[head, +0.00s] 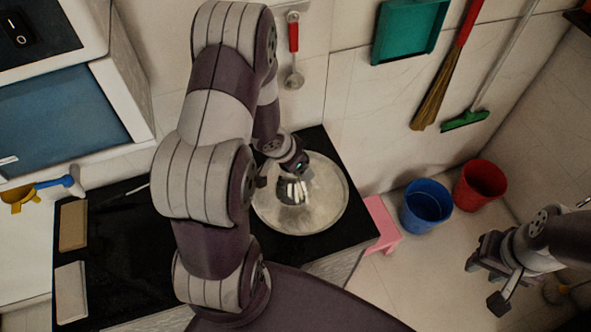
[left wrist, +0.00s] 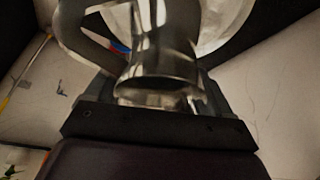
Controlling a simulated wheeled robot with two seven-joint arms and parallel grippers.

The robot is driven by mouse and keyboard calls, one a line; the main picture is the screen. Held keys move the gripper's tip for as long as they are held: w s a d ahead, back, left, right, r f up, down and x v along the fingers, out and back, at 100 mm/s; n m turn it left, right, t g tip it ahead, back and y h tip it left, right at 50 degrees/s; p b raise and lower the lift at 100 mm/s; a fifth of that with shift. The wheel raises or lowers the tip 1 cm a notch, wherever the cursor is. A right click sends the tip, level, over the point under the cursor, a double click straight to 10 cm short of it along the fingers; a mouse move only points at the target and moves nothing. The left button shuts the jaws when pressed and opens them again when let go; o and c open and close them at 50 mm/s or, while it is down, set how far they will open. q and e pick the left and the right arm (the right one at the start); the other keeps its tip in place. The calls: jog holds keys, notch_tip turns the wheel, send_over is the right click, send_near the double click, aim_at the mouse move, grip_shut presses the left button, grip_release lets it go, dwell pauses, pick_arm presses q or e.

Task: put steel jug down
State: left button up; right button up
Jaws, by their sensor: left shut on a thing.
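The steel jug (head: 291,191) is small and shiny in the head view, over the round metal tray (head: 328,213) on the black counter. In the left wrist view the steel jug (left wrist: 160,55) fills the top middle, its curved handle at the left, with part of the pale tray (left wrist: 228,22) behind it. My left gripper (head: 284,177) is shut on the jug; its fingers are mostly hidden by the arm and jug. I cannot tell whether the jug touches the tray. My right gripper (head: 490,274) is open and empty at the right, over the floor.
A blue bucket (head: 427,206), a red bucket (head: 480,185) and a pink stool (head: 382,224) stand right of the counter (head: 112,240). A broom (head: 445,75) and a green dustpan (head: 408,30) hang on the wall. The counter's left part has dark free room.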

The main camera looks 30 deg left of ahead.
aim_at(292, 191)
pick_arm(q)
notch_tip(292, 191, down, 4)
jog(key=shift+r+b, duration=0.1)
jog(key=shift+b, duration=0.65)
jog(key=shift+w, duration=0.1)
jog(key=shift+f, duration=0.25)
jog(key=shift+f, duration=0.1)
jog(key=o, duration=1.6)
